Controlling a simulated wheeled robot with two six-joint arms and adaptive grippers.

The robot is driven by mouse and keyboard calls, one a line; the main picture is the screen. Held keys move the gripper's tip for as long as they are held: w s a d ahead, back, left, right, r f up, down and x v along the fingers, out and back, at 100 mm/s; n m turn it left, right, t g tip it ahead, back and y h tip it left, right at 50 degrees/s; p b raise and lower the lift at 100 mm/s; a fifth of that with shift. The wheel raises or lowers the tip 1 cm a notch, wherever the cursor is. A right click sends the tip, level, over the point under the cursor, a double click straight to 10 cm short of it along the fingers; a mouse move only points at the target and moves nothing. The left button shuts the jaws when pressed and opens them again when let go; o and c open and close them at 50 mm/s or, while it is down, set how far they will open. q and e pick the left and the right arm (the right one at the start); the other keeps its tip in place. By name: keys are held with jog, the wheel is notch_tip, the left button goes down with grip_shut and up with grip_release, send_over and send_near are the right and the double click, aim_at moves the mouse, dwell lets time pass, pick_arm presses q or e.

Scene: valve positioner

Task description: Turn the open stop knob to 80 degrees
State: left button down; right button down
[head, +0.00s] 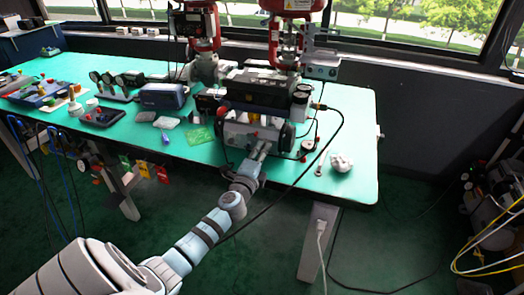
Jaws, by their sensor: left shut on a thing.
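The valve positioner (252,112) is a grey and black unit with a white front and round gauges, on the near right part of the green table. My left arm reaches up from the bottom left. Its gripper (262,150) is at the positioner's lower front face, shut on a small knob there. The fingers largely hide the knob, so its angle and markings cannot be read. My right gripper is not in view.
The green table (340,110) carries a blue box (163,96), several gauges and a tray of parts at the left. A white crumpled object (341,162) lies right of the positioner. Black cables hang near my left arm. Red valve actuators stand behind.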

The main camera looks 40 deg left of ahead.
pick_arm(q)
jog(key=m+p, duration=0.1)
jog(key=m, duration=0.5)
jog(key=shift+f, duration=0.1)
dwell(0.4)
jog(key=c, duration=1.5)
grip_release()
jog(key=shift+s, duration=0.1)
jog(key=v, duration=1.2)
